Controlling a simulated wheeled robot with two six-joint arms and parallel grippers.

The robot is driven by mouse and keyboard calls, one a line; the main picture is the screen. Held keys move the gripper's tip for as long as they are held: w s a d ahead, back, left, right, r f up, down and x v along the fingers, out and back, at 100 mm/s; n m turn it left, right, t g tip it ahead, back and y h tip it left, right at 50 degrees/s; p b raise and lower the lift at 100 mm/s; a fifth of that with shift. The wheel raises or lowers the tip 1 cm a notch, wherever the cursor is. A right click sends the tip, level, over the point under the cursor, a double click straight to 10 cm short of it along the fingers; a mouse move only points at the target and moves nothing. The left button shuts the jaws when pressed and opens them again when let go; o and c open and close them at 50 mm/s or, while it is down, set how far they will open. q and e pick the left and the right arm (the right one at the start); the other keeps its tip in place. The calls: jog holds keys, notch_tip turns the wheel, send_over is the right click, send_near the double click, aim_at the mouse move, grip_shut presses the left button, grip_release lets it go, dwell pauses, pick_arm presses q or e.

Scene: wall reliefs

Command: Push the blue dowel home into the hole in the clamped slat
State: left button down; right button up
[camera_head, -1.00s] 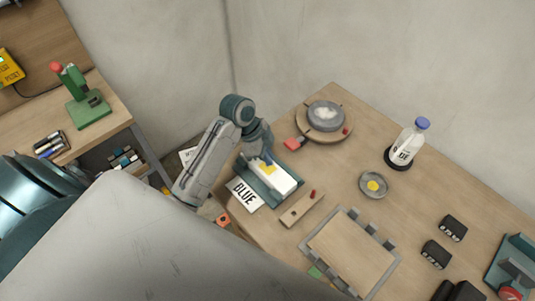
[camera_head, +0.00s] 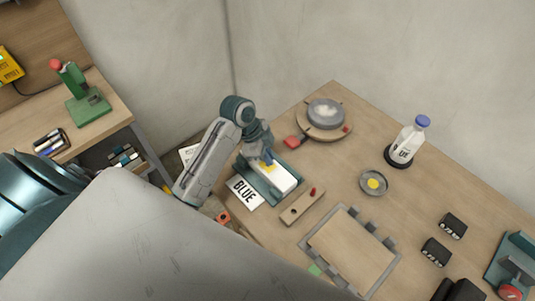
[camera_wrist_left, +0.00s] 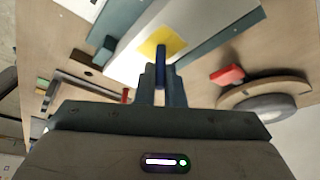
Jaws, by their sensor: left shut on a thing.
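My left gripper (camera_head: 265,156) is shut on the blue dowel (camera_wrist_left: 160,61), which stands out between its fingertips in the left wrist view. The white slat (camera_head: 285,182) lies in a teal clamp (camera_head: 258,184) below the gripper. A yellow patch (camera_wrist_left: 171,42) on the slat is behind the dowel's end. The hole itself is hidden, and I cannot tell whether the dowel's tip is in it or just above it. The left wrist view also shows the slat (camera_wrist_left: 205,17) and my left gripper (camera_wrist_left: 161,70). My right gripper is not in view.
A card reading BLUE (camera_head: 243,191) lies beside the clamp. A bottle (camera_head: 406,145) and a small dish (camera_head: 374,183) stand further right.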

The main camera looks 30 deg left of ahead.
pick_arm(q)
jog(key=shift+f, duration=0.6)
jog(key=shift+f, duration=0.35)
jog(key=shift+f+b, duration=0.1)
jog(key=shift+b, duration=0.2)
jog(key=c, duration=1.5)
grip_release()
jog(key=shift+f, duration=0.1)
jog(key=shift+o, duration=0.2)
jog(key=shift+s, duration=0.1)
jog(key=b+v, duration=0.2)
jog(key=v, duration=0.9)
jog(key=shift+b, duration=0.35)
